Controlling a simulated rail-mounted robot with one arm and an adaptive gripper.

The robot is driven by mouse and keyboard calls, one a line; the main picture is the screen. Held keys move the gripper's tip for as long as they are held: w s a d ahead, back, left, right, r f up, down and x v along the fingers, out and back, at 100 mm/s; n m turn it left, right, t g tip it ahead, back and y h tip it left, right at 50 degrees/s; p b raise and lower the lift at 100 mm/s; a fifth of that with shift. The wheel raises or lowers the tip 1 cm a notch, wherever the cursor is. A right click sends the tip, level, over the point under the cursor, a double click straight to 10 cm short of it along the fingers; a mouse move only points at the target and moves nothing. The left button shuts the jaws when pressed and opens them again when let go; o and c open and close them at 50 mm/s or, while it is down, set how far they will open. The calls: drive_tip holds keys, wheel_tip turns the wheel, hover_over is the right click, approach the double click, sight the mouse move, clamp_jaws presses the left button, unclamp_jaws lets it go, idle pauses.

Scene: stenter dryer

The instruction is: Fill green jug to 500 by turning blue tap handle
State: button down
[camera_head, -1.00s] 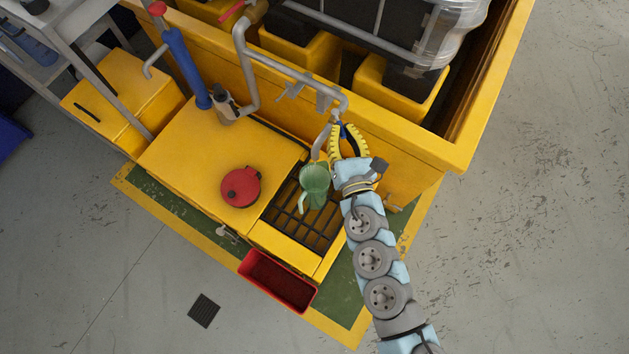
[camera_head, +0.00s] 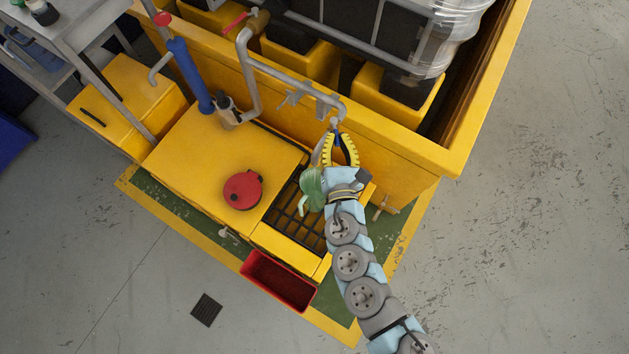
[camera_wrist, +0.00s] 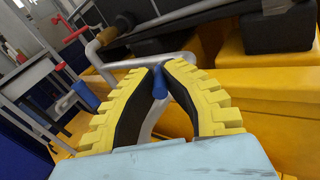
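The green jug (camera_head: 312,190) stands on the dark drain grate (camera_head: 286,212) in the head view, partly hidden by my wrist. Its fill level and markings cannot be read. The grey tap pipe (camera_head: 332,106) ends above and behind the jug. My gripper (camera_head: 337,137) has yellow-and-black fingers that converge at the tap. In the wrist view, the blue tap handle (camera_wrist: 160,84) sits between the fingertips of my gripper (camera_wrist: 162,72), which appear closed around it. The jug is not visible in the wrist view.
A red round lid (camera_head: 243,190) lies on the yellow cabinet top (camera_head: 200,150), left of the grate. A red bin (camera_head: 280,280) hangs in front. The yellow tank wall (camera_head: 400,145) rises behind the tap.

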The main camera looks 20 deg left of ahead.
drive_tip(key=shift+s+a+r+m+h+p, duration=0.15)
drive_tip(key=shift+a+m+h+p, duration=0.25)
drive_tip(key=shift+p, duration=0.25)
drive_tip(key=shift+a+m+t+h, duration=0.15)
drive_tip(key=shift+m+t+h, duration=0.3)
drive_tip(key=shift+h, duration=0.45)
idle(6.5)
